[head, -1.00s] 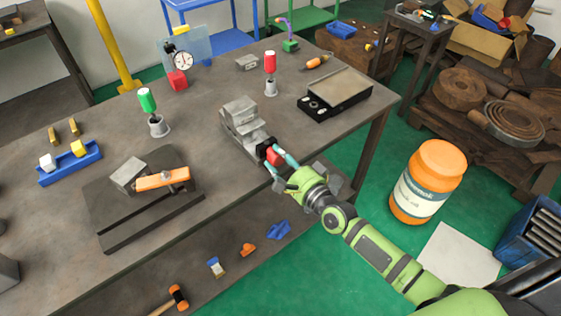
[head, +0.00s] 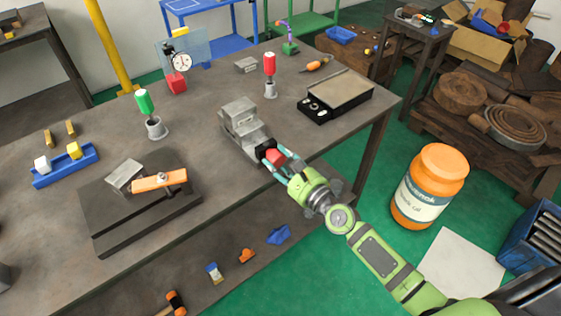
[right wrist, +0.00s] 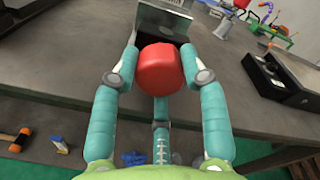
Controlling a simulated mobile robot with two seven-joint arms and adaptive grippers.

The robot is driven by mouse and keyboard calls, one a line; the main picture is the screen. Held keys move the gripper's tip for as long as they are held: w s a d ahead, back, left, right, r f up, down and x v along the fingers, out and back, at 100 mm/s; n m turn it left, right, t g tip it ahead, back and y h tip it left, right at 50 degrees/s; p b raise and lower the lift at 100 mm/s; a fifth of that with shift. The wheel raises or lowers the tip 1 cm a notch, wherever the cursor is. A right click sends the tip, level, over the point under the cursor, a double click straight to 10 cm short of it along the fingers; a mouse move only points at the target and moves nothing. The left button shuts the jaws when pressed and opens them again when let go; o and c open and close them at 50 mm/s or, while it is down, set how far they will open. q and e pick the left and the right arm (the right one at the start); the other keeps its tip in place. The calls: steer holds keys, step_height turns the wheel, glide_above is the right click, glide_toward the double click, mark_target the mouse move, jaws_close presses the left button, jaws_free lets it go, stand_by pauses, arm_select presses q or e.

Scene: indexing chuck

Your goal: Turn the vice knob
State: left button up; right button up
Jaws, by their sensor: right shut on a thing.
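The grey metal vice (head: 240,125) stands on the bench near its front edge; it also shows at the top of the right wrist view (right wrist: 163,18). Its red knob (head: 275,157) faces the bench's front edge. My right gripper (head: 272,160) reaches the knob from the front right. In the right wrist view the red knob (right wrist: 160,70) sits between the two teal fingers of my right gripper (right wrist: 160,75), which are shut on its sides. The knob hides the shaft behind it. My left gripper does not show.
The dark bench (head: 215,165) holds a green-handled tool (head: 145,103), a red-handled tool (head: 269,66), a black box (head: 335,95) and a plate with an orange clamp (head: 158,181). A large orange jar (head: 430,185) stands right of my right arm.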

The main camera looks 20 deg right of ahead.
steer(key=shift+a+r, duration=0.1)
steer(key=shift+a, duration=0.15)
steer(key=o, duration=1.1)
steer(key=shift+o, duration=0.2)
steer(key=shift+s+d, duration=0.15)
steer(key=v, duration=1.1)
steer(key=shift+s, duration=0.4)
